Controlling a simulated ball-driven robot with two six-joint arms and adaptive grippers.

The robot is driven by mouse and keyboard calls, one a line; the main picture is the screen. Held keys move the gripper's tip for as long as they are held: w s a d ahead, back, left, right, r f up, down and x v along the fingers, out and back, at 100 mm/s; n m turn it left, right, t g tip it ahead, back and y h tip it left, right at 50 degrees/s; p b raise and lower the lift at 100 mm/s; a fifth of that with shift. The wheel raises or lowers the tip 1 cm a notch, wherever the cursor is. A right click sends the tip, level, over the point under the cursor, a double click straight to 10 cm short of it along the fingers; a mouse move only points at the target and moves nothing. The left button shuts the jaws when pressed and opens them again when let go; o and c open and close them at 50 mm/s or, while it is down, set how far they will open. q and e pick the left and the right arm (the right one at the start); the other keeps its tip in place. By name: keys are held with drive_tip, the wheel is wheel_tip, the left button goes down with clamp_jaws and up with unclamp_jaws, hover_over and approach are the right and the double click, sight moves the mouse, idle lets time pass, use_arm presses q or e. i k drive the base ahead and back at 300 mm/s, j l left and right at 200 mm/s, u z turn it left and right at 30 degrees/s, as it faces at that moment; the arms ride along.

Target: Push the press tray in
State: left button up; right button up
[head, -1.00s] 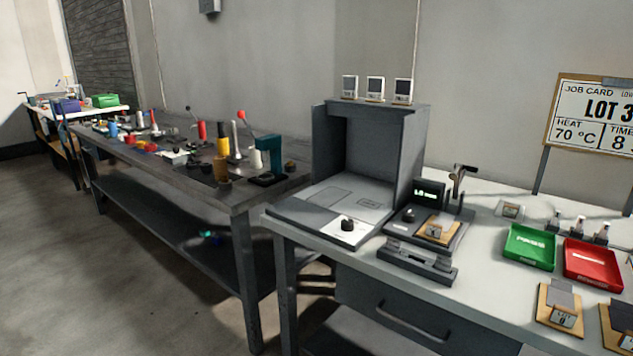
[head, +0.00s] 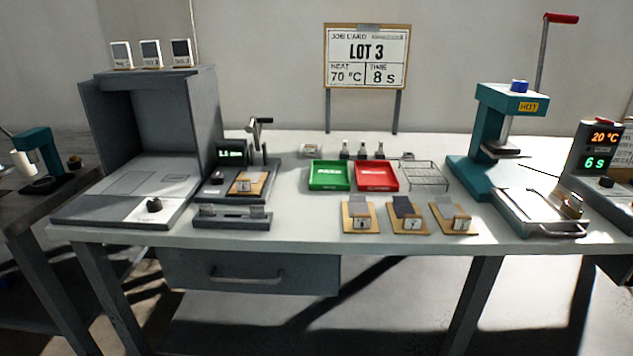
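The teal heat press (head: 494,150) stands at the right of the white table, with a yellow HOT label, a blue top piece and a raised lever with a red handle (head: 561,18). Its press tray (head: 537,212) is a flat pale plate with a metal bar handle (head: 556,231) at the table's front edge. The tray extends forward and right from the press base, out from under the press head. A small tan and grey piece (head: 571,204) is at the tray's right side. Neither of my grippers is in view.
A control box (head: 600,150) reading 20 °C and 6 s stands right of the press. Green (head: 330,175) and red (head: 376,176) trays, a wire rack (head: 424,176) and several tan boards sit left. The grey booth (head: 150,140) is far left. Floor in front is clear.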

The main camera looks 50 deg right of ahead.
sight(535, 208)
drive_tip(key=z, duration=2.8)
